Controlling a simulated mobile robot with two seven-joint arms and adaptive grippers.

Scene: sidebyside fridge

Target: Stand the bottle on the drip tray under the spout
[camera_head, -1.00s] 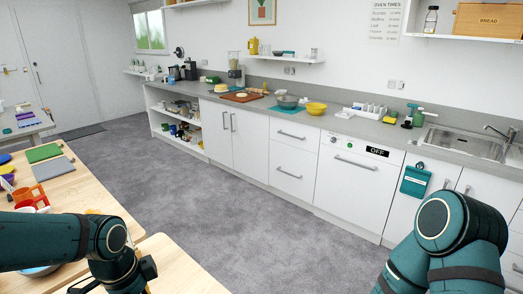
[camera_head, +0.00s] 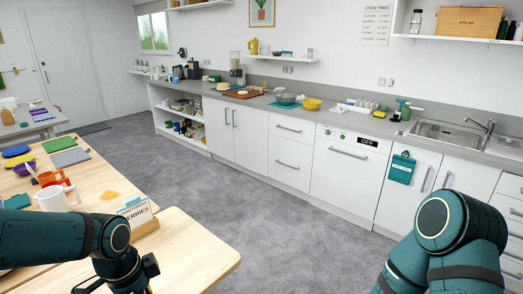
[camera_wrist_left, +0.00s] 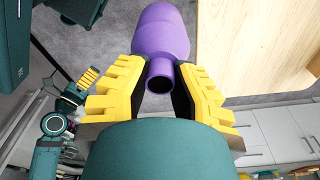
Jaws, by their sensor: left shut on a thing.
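A purple bottle (camera_wrist_left: 165,36) is in the left wrist view, its open neck toward the camera. My left gripper (camera_wrist_left: 166,72) is shut on it, with a yellow finger on each side of the neck. In the head view my left arm comes in at lower left; its fingertips and the bottle are not visible there. My right arm is at lower right in the head view, its gripper out of frame. Yellow fingers of what looks like my right gripper (camera_wrist_left: 79,90) show small in the left wrist view, partly hidden. No drip tray or spout is seen.
A long counter (camera_head: 350,120) with a sink (camera_head: 445,132) runs along the wall. Grey floor (camera_head: 230,185) between them is clear.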

